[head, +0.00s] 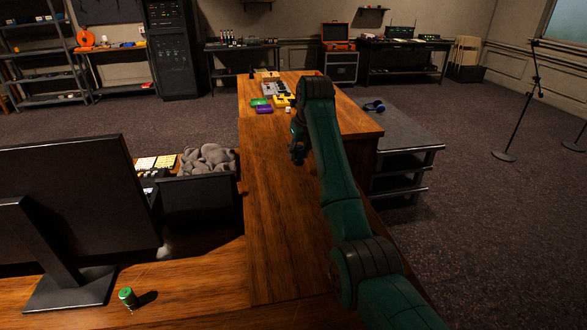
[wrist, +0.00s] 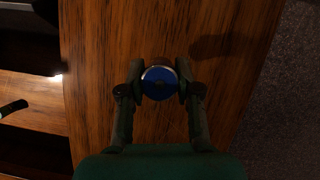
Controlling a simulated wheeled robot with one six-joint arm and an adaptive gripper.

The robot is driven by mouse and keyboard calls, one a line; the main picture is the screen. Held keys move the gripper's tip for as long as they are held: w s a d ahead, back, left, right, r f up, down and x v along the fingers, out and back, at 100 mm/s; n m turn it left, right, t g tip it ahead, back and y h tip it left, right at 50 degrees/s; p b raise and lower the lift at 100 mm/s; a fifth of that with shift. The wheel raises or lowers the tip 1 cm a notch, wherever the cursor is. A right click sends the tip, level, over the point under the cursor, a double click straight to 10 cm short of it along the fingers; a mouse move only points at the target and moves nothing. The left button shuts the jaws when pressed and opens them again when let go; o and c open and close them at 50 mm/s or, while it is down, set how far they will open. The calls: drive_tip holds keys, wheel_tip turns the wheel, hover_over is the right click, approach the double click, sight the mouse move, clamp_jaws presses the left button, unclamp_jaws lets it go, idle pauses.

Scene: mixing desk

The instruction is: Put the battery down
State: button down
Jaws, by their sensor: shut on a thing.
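My gripper (wrist: 160,84) is shut on a round blue thing with a silvery rim, which I take to be the battery (wrist: 159,83), seen end-on between the two fingers. The wooden desk top (wrist: 100,60) lies below it. A shadow falls on the wood to the upper right, apart from the fingers, so the battery appears held above the surface. In the head view my gripper (head: 297,152) is low over the desk's left half, partly behind my arm. The battery is too dark to make out there.
The desk's middle (head: 275,230) is clear.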

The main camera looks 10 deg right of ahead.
sight(300, 166)
wheel_tip(300, 166, down, 3)
drive_tip(key=shift+a+r, duration=0.1)
drive_tip(key=shift+f, duration=1.6)
drive_tip(key=shift+f, duration=0.1)
drive_tip(key=c, duration=0.8)
unclamp_jaws()
